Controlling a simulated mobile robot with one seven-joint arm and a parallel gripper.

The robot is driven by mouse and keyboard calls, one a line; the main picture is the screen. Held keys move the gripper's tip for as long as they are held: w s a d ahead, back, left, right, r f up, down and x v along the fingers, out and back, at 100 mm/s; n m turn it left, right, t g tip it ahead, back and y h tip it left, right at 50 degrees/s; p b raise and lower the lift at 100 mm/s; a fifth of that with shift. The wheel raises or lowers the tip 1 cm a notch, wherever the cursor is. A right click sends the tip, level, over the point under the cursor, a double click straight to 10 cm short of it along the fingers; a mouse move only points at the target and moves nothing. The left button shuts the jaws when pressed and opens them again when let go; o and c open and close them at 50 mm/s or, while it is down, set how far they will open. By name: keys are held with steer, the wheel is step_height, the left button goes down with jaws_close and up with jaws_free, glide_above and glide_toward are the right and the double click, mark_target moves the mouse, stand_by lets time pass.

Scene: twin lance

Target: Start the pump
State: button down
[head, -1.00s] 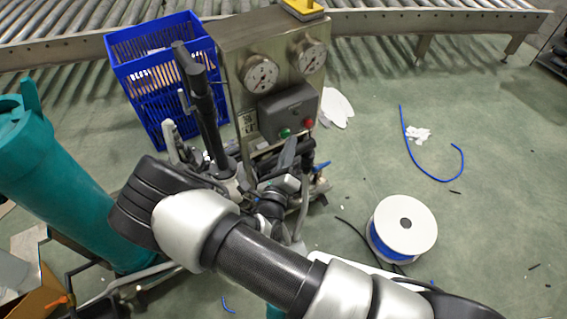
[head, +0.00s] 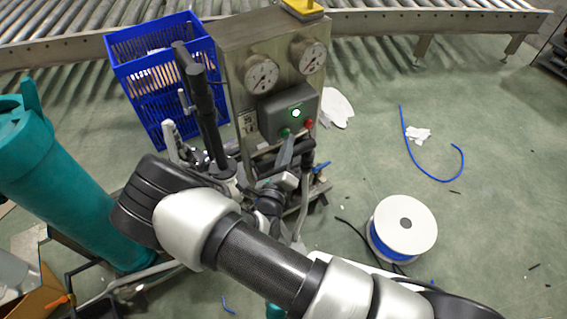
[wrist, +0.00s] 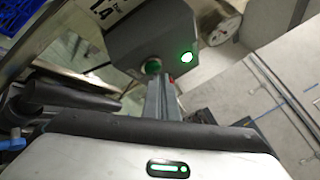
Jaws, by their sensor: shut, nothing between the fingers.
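The pump's dark grey control box (head: 272,117) sits on the front of a steel panel (head: 235,65), below two round gauges. Its lamp (head: 296,113) glows green; it is also lit in the wrist view (wrist: 187,57). A green button (head: 285,133) sits low on the box's front, also in the wrist view (wrist: 152,66), with a red button (head: 309,124) to its right. My gripper (head: 287,143) is shut and empty. Its fingertips (wrist: 158,78) are at the green button and partly cover it; I cannot tell whether they touch.
A teal cylinder (head: 60,180) stands at left, a blue crate (head: 165,75) behind the panel's left side. A black upright handle (head: 203,105) rises left of the box. A white spool (head: 405,228) with blue hose stands on the right floor. Open floor lies around the spool.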

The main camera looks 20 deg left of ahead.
stand_by(0.3)
steer(key=shift+s+d+p, duration=0.25)
steer(key=shift+d+p, duration=0.05)
steer(key=s+d+p, duration=0.2)
steer(key=s+d, duration=0.2)
steer(key=shift+d, duration=0.3)
stand_by(0.4)
